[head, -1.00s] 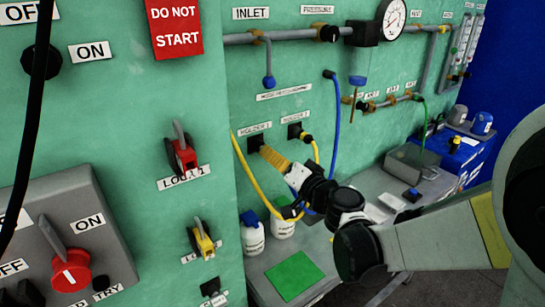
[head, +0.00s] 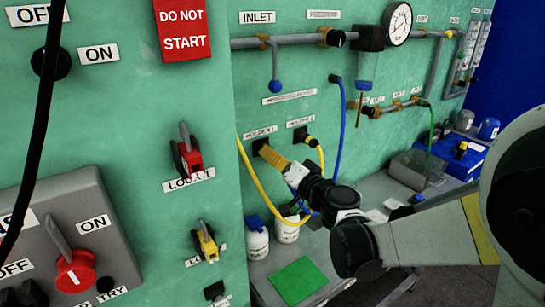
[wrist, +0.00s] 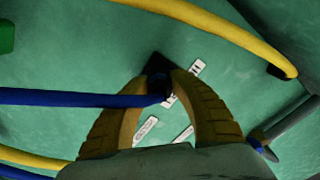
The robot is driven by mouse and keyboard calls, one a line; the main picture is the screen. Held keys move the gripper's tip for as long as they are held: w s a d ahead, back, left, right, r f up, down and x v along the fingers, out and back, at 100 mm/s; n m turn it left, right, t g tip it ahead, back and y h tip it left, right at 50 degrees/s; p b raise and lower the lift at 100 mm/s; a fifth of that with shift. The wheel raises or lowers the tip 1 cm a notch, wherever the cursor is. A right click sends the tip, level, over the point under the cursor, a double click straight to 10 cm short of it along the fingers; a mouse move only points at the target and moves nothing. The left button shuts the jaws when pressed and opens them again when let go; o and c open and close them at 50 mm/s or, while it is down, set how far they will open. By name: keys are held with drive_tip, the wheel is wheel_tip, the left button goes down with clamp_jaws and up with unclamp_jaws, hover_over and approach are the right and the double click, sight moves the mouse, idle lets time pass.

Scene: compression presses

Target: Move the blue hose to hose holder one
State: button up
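In the head view the blue hose (head: 340,130) hangs from the green wall panel and runs down behind my gripper. Hose holder one (head: 257,147) is the black socket under the left holder label. My gripper (head: 264,152) has its yellow fingers right at this socket. In the wrist view the blue hose (wrist: 80,97) comes in from the left and ends in a dark fitting between my gripper's fingertips (wrist: 163,78). The fingers curve in around this end and look shut on it. The black holder (wrist: 158,64) is directly behind; how deep the fitting sits is hidden.
A yellow hose (head: 321,157) is at the right-hand holder (head: 300,135) and loops down beside my gripper. White bottles (head: 256,240) and a green mat (head: 298,281) are on the bench below. Red (head: 187,158) and yellow (head: 206,243) lock handles project from the nearer panel.

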drive_tip(key=shift+o, duration=1.2)
drive_tip(key=v, duration=1.2)
drive_tip(key=s+d+f+n+g+h, duration=0.1)
drive_tip(key=s+f+g+h, duration=0.15)
drive_tip(key=s, duration=0.35)
drive_tip(key=s+d+f+n+g+h, duration=0.2)
drive_tip(key=s+f+g, duration=0.1)
drive_tip(key=s+f, duration=0.15)
drive_tip(key=s+d+f+g+h, duration=0.2)
drive_tip(key=s+d+h, duration=0.3)
drive_tip(key=s+d, duration=0.4)
drive_tip(key=shift+s+d+m, duration=0.3)
drive_tip(key=shift+d+m, duration=0.1)
drive_tip(key=shift+d, duration=0.35)
